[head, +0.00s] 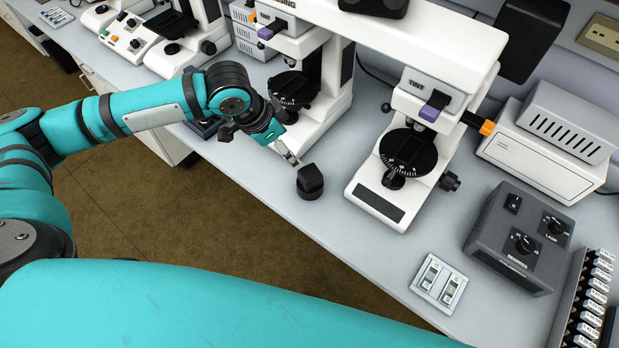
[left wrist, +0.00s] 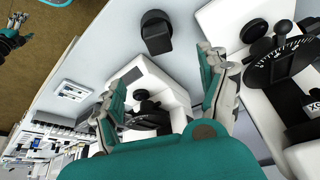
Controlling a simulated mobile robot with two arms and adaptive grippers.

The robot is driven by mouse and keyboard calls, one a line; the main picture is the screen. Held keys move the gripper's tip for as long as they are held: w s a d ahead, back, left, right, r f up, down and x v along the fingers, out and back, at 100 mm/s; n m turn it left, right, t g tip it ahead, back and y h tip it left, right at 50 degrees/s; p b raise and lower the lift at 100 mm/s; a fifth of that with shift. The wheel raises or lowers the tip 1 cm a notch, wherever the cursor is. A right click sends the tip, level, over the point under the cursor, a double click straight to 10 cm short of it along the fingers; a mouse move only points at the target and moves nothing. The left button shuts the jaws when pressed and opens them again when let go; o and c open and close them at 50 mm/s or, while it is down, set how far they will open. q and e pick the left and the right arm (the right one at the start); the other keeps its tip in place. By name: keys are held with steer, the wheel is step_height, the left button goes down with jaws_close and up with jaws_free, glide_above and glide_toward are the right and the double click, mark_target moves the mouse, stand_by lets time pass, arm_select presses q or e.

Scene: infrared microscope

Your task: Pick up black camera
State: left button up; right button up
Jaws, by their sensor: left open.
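The black camera (head: 310,182) is a small dark block with a rounded part, standing on the grey bench near its front edge. It also shows in the left wrist view (left wrist: 157,35), at the top, just beyond the fingertips. My left gripper (head: 289,154) is open and empty, just behind and left of the camera in the head view. In the left wrist view its two fingers (left wrist: 162,70) are spread wide, with nothing between them touching. My right gripper (left wrist: 17,24) appears small at the upper left of the left wrist view, away from the bench; its finger opening is unclear.
A white microscope (head: 400,170) stands right of the camera, and another (head: 335,85) stands behind my left gripper. A slide tray (head: 439,283) and a dark control box (head: 515,240) are to the right. The bench front between camera and slide tray is clear.

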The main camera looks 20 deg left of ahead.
arm_select(q)
steer(key=p, duration=0.2)
glide_toward(310, 172)
steer(key=x, duration=0.4)
steer(key=shift+w+d+f, duration=0.15)
steer(key=shift+f, duration=0.2)
steer(key=shift+p+x, duration=0.5)
steer(key=shift+x, duration=2.3)
steer(key=c, duration=1.5)
